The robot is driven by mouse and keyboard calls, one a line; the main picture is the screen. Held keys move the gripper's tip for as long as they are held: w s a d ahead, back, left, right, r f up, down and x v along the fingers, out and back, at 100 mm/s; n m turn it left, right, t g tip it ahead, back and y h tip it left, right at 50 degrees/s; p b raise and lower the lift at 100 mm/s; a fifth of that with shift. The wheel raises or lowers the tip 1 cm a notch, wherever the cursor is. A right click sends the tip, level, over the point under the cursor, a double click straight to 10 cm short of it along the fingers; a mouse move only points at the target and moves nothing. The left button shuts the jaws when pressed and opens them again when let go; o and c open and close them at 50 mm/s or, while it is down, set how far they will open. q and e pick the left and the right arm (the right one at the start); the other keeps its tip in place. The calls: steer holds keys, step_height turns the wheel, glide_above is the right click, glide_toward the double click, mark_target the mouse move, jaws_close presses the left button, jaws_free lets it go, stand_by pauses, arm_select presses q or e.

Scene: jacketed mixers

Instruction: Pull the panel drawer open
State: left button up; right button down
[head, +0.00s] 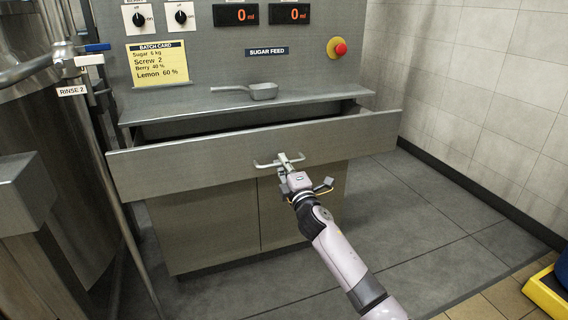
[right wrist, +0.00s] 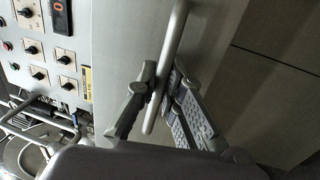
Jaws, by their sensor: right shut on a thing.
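The panel drawer (head: 210,158) is a wide grey drawer under the panel's shelf in the head view. It stands partly open, with a dark gap between its front and the shelf. My right gripper (head: 287,164) is at the middle of the drawer front, shut on the bar handle (head: 266,164). In the right wrist view the handle (right wrist: 177,30) runs between the two fingers of the right gripper (right wrist: 160,90). My left gripper does not show in either view.
A grey scoop (head: 262,91) lies on the shelf (head: 200,107) above the drawer. A red emergency button (head: 340,48) and a batch card (head: 157,63) are on the panel. A large steel vessel (head: 45,130) and pipes stand at left.

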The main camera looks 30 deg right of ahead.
stand_by(0.3)
steer(key=c, duration=1.7)
jaws_free()
steer(key=v, duration=1.2)
